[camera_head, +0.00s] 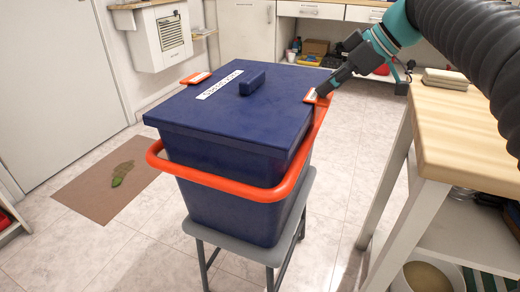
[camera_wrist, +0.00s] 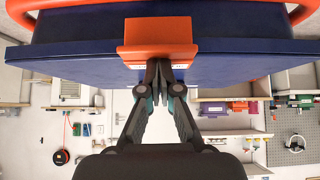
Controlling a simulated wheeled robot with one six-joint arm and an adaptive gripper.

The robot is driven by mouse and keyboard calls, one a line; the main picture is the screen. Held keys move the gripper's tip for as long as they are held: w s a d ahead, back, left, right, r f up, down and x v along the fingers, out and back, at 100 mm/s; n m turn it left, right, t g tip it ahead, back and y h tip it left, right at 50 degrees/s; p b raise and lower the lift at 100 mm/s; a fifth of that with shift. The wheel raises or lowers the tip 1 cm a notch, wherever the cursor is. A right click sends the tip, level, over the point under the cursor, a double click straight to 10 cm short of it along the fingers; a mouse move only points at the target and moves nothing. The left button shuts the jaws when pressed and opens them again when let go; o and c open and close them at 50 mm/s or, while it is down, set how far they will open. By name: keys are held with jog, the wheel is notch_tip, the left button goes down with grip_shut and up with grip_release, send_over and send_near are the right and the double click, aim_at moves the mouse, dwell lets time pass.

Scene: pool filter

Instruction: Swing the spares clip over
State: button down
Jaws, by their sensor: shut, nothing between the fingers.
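A dark blue bin (camera_head: 240,195) with a blue lid (camera_head: 225,115) stands on a grey stool. An orange clip (camera_head: 317,98) sits at the lid's right edge, and a second one (camera_head: 195,78) at its far left edge. The near clip shows in the wrist view (camera_wrist: 157,35) over the lid's rim. My gripper (camera_head: 324,91) is shut and empty, its tips at the near clip. In the wrist view the fingertips (camera_wrist: 158,75) appear at the clip's lower edge; I cannot tell whether they touch. The lid label's lettering is too small to read surely.
An orange bar handle (camera_head: 225,188) runs round the bin's front and up its right side. A wooden-topped bench (camera_head: 465,130) stands close on the right. A brown mat (camera_head: 105,185) lies on the floor at the left. The tiled floor in front is clear.

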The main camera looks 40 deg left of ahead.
jog(key=shift+s+a+f, duration=0.1)
jog(key=shift+a+f, duration=0.05)
jog(key=shift+f, duration=0.6)
jog(key=shift+a+r+p, duration=0.25)
jog(key=shift+r+p, duration=1.05)
jog(key=shift+w+d+r+p, duration=0.15)
jog(key=shift+w+r+p, duration=0.05)
jog(key=shift+r+p, duration=1.2)
jog(key=shift+r, duration=0.45)
notch_tip(320, 180, up, 5)
jog(key=p, duration=0.4)
jog(key=v, duration=1.2)
